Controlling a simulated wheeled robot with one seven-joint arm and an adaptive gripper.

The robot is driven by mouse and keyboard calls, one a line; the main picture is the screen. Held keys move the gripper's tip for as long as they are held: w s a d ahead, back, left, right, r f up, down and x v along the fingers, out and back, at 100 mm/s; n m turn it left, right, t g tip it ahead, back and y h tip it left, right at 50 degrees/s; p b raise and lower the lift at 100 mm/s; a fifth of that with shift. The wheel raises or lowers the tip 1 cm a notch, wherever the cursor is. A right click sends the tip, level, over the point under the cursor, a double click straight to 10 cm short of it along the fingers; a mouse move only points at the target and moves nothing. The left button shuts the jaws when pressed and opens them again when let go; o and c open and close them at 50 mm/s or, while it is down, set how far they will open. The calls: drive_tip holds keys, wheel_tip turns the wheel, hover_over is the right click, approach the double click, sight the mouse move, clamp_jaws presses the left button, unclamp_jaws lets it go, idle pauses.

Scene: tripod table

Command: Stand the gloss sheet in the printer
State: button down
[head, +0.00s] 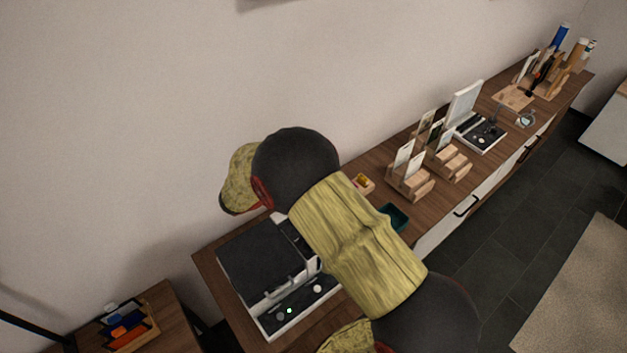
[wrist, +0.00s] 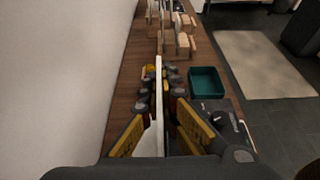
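A white sheet (wrist: 158,88), seen almost edge-on in the wrist view, stands upright between the fingers of my gripper (wrist: 158,92). The fingers are closed against it from both sides. A black and white device that looks like the printer (head: 262,262) sits on the near end of the counter, with knobs and a green light on its front panel. That panel also shows at the right of the wrist view (wrist: 218,116). My gripper is over or beside this device. In the head view my arm hides most of the gripper and sheet, so the sheet's lower edge and any contact cannot be told.
A teal tray (wrist: 207,82) lies beyond my gripper. Wooden card stands (head: 412,186) and another device with an upright white panel (head: 481,132) stand farther along the counter (head: 385,160). The wall is close on the left. A side table (head: 160,305) holds a small organiser.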

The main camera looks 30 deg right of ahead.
drive_tip(key=shift+f, duration=0.2)
drive_tip(key=shift+f+b, duration=1.85)
drive_tip(key=shift+f, duration=1.35)
drive_tip(key=c, duration=2)
unclamp_jaws()
drive_tip(key=shift+o, duration=0.2)
drive_tip(key=shift+a, duration=0.1)
drive_tip(key=v, duration=1.2)
